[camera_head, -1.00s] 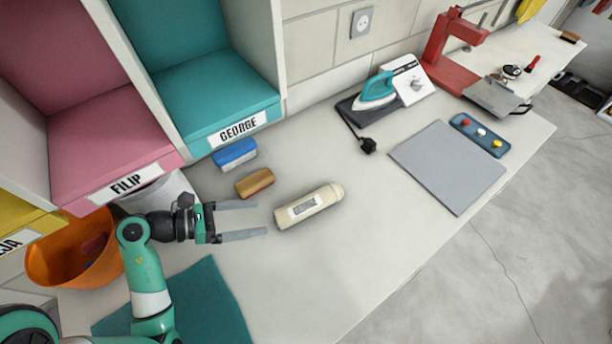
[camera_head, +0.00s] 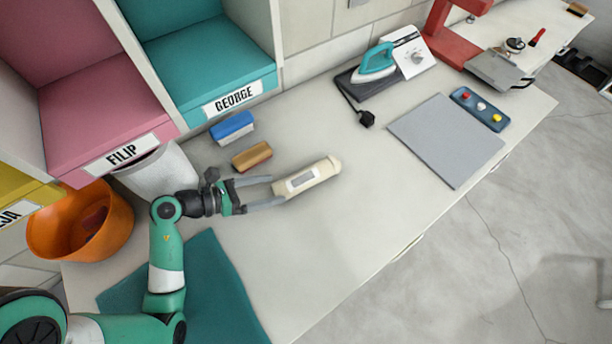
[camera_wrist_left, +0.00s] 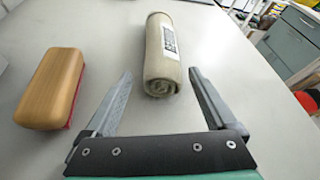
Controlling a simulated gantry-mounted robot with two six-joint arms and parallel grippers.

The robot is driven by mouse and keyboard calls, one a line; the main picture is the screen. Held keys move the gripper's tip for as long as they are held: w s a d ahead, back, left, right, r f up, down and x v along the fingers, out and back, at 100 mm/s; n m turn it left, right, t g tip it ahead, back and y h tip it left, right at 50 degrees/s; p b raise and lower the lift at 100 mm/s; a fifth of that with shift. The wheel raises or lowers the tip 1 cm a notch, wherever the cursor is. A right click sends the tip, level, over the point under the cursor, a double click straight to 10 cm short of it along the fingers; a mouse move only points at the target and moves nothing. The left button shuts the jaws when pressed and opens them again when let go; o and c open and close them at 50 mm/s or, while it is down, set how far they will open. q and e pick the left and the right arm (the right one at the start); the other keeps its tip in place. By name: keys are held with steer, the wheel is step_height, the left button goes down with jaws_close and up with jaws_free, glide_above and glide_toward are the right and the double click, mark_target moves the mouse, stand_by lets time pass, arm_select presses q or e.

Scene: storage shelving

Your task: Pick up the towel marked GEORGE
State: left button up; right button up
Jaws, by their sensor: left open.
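A rolled cream towel (camera_head: 318,174) with a pale label lies on the white worktop. It also shows in the left wrist view (camera_wrist_left: 163,50), its spiral near end facing me. The label's lettering is too small to read. My left gripper (camera_head: 278,190) is open and empty, low over the worktop. Its fingertips reach the towel's near end, one to each side in the left wrist view. A teal compartment (camera_head: 205,60) bears a GEORGE sign (camera_head: 234,97). My right gripper is in neither view.
A wooden brush (camera_head: 252,156) and a blue brush (camera_head: 232,127) lie just behind my left gripper. An iron (camera_head: 374,65), a grey mat (camera_head: 445,140) and a button panel (camera_head: 480,108) are to the right. A teal cloth (camera_head: 215,290) and an orange bucket (camera_head: 60,235) are nearer me.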

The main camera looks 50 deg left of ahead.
mark_target(282, 187)
arm_select(q)
steer(key=x, duration=0.4)
steer(key=shift+f, duration=0.15)
steer(key=c, duration=1.4)
